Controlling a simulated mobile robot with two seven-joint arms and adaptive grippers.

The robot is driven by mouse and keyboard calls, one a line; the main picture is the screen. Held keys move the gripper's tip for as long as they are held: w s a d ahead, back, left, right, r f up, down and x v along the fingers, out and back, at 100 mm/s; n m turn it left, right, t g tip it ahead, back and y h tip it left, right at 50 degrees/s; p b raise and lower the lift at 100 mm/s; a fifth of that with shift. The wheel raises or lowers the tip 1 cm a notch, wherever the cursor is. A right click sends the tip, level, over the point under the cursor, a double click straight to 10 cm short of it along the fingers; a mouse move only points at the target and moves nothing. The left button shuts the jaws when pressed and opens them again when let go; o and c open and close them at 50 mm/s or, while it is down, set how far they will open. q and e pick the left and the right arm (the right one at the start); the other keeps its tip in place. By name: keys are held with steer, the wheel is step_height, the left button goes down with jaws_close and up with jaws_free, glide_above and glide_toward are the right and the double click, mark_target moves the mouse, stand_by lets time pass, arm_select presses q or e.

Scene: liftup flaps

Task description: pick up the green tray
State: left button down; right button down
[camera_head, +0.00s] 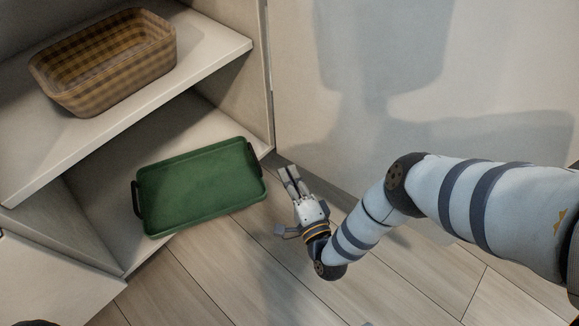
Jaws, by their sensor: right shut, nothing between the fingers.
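The green tray (200,186) has a raised rim and a dark handle at each short end. It lies at the lower shelf of the cabinet, and its front edge reaches out past the shelf over the floor. My right gripper (290,180) is shut and empty, just right of the tray's right handle (254,158). A small gap shows between its fingers and the tray in this view; the difference in height is hard to tell. My left gripper is not in view.
A brown checked basket (108,58) stands on the upper shelf (215,45). The lower shelf (100,225) has bare room left of the tray. A cabinet side panel (257,80) rises behind the tray's right end. The wooden floor (200,275) in front is clear.

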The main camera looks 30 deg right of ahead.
steer(key=shift+w+a+b, duration=0.8)
steer(key=shift+w+a, duration=0.6)
steer(key=shift+a, duration=0.05)
steer(key=shift+s+a, duration=0.6)
steer(key=shift+a, duration=0.3)
